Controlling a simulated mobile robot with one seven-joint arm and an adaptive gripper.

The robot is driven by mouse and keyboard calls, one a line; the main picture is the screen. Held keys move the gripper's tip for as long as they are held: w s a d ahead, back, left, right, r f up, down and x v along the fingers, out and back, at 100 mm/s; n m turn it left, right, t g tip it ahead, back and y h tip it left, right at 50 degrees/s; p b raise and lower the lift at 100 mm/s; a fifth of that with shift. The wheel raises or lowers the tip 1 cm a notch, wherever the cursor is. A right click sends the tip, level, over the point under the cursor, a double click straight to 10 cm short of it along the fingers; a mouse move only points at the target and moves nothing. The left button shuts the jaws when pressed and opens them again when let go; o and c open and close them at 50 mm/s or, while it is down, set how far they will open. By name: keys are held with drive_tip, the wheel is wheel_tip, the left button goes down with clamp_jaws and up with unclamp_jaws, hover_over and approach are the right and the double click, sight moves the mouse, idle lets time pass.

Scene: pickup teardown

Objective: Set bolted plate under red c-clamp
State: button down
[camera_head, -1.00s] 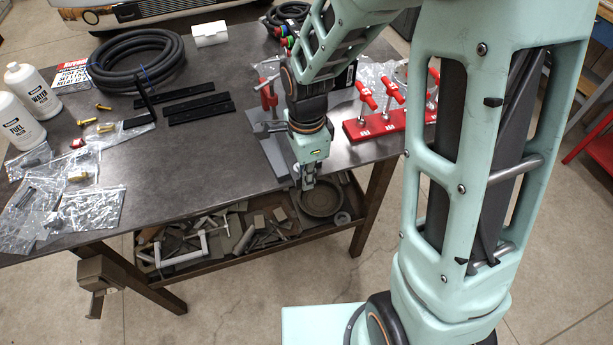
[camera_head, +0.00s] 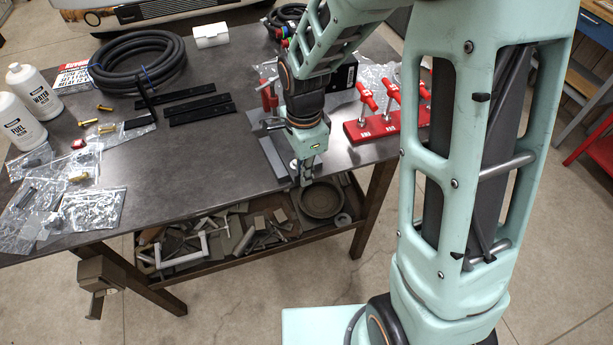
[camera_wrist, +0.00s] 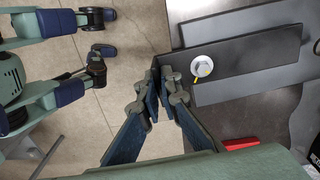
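The bolted plate (camera_wrist: 255,52) is a flat dark strip with a pale round bolt head (camera_wrist: 202,66) near its close end. In the head view the plate (camera_head: 283,153) lies at the table's front edge, its near end sticking out past the edge. My gripper (camera_wrist: 163,76) has its fingers nearly together at that end and appears shut on it; the exact contact is partly hidden. In the head view my gripper (camera_head: 304,178) is just off the table edge.
A grey bar (camera_wrist: 225,18) lies beside and partly under the plate. A red clamp rack (camera_head: 385,126) stands to the right. A shelf (camera_head: 205,264) full of scrap is below the table edge. Bare tabletop (camera_head: 190,150) lies to the left.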

drive_tip(key=shift+w+a+f, duration=0.1)
drive_tip(key=shift+w+a, duration=0.15)
drive_tip(key=shift+w, duration=0.7)
drive_tip(key=shift+w+a+f, duration=0.1)
drive_tip(key=shift+w+a, duration=0.15)
drive_tip(key=shift+w, duration=0.65)
drive_tip(key=shift+w+d, duration=0.15)
drive_tip(key=shift+w, duration=0.05)
drive_tip(key=c, duration=2)
unclamp_jaws()
drive_tip(key=shift+c, duration=0.2)
drive_tip(key=shift+r, duration=0.1)
drive_tip(key=shift+w+r+p, duration=0.1)
drive_tip(key=shift+r+p, duration=2.05)
drive_tip(key=shift+r, duration=1.4)
